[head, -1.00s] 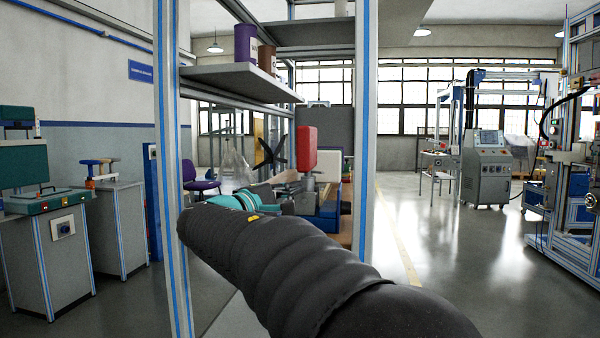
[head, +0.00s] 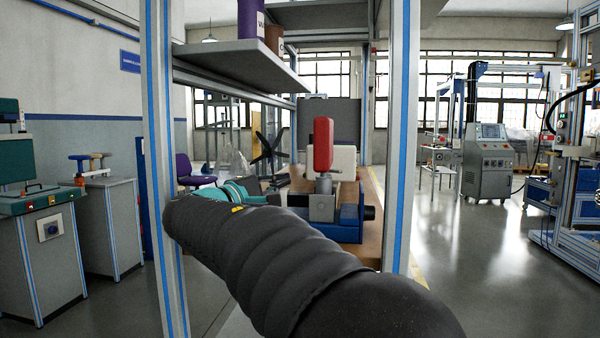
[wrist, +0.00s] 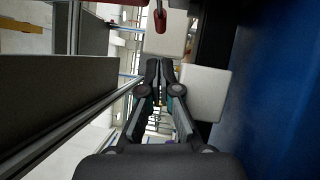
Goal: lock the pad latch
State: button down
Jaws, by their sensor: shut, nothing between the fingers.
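The latch appears to be the upright red handle (head: 323,145) on a grey metal bracket (head: 322,206), in the middle of the head view. It stands beside a blue block (head: 345,222), with a white pad (head: 345,163) behind it. In the wrist view my gripper (wrist: 160,65) is shut and empty. A red-tipped rod (wrist: 160,20), probably the same handle, shows beyond the fingertips at the top. One white pad (wrist: 166,36) lies past the fingertips and another (wrist: 207,92) is right of the fingers.
A shelf frame's posts (head: 402,130) stand on both sides of the fixture. A grey shelf (head: 245,62) with a purple can (head: 250,18) hangs above it. In the wrist view a grey panel (wrist: 60,95) is at left and a blue surface (wrist: 275,100) at right.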

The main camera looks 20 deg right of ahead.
jog(key=p+x, duration=0.1)
jog(key=x, duration=0.8)
jog(key=shift+w+d, duration=0.2)
jog(key=shift+d, duration=0.15)
